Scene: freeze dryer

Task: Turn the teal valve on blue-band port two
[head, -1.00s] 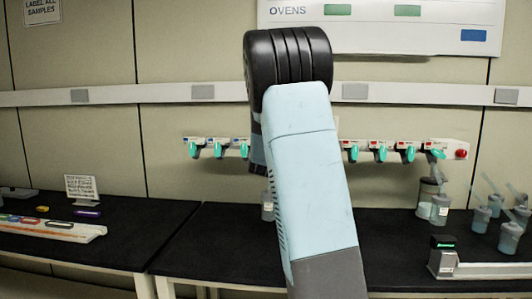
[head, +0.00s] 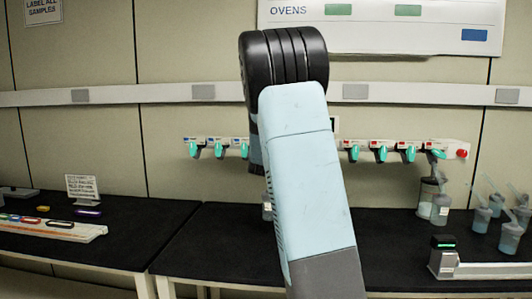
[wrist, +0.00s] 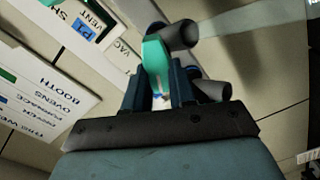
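A white valve manifold (head: 206,140) runs along the back wall. Its left ports carry blue bands and teal valves: one at the far left (head: 193,149), a second (head: 218,150), and a third (head: 243,150) beside my arm. The middle of the manifold is hidden behind my arm, as is my gripper in the head view. In the wrist view, my gripper (wrist: 160,82) has its fingers apart, with a teal valve handle (wrist: 155,55) between them. Whether the fingers touch the handle is unclear. A blue label (wrist: 80,29) shows nearby; I cannot confirm the port number.
Red-band ports with teal valves (head: 381,153) and a red knob (head: 461,153) are at right. Bottles and flasks (head: 481,216) stand on the black bench (head: 390,235). A small device with a green display (head: 443,243) is at front right. Dark stubs (wrist: 210,91) sit beside the gripper.

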